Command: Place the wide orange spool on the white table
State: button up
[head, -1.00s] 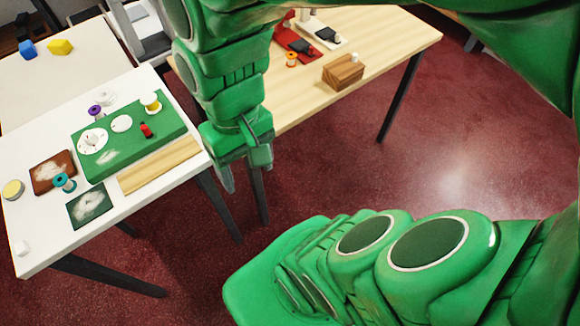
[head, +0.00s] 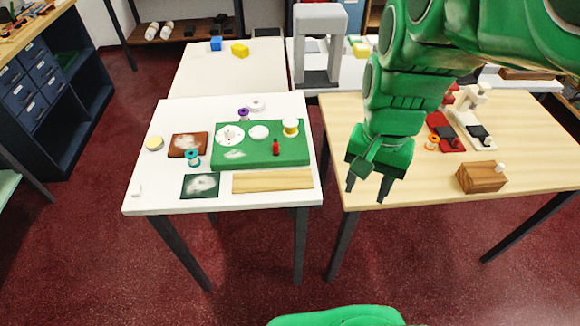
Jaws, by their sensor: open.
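The orange spool (head: 432,143) stands on the light wooden table (head: 345,113), beside a red pad and to the right of my gripper. The white table (head: 140,194) is to the left and carries a green board and several small items. My gripper (head: 368,190) is open and empty, pointing down over the front left part of the wooden table. The spool is apart from my gripper. My arm hides part of the wooden table behind it.
A green board (head: 290,156) with discs fills much of the white table. A teal spool (head: 192,158), a brown pad (head: 188,145) and a wooden strip (head: 272,180) lie around it. A wooden block (head: 482,177) stands right of my gripper. The white table's front left is mostly clear.

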jog(key=w+d+f+m, duration=0.1)
jog(key=w+d+m, duration=0.65)
jog(key=w, duration=0.45)
jog(key=m+t, duration=0.2)
jog(key=m, duration=2)
send_over(434, 138)
jog(key=s, duration=0.2)
jog(key=f, duration=1.7)
jog(key=shift+w+a+f, duration=0.15)
jog(key=shift+a+f, duration=0.25)
jog(key=shift+w+d+f+m, duration=0.15)
jog(key=shift+d+f+m, duration=0.2)
jog(key=shift+f+m, duration=0.1)
jog(key=shift+w+f, duration=0.2)
jog(key=shift+f, duration=1.05)
jog(key=shift+w+f, duration=0.25)
jog(key=shift+f, duration=0.95)
jog(key=shift+w+f, duration=0.2)
jog(key=shift+f, duration=1.05)
jog(key=c, duration=0.8)
jog(key=shift+o, duration=0.2)
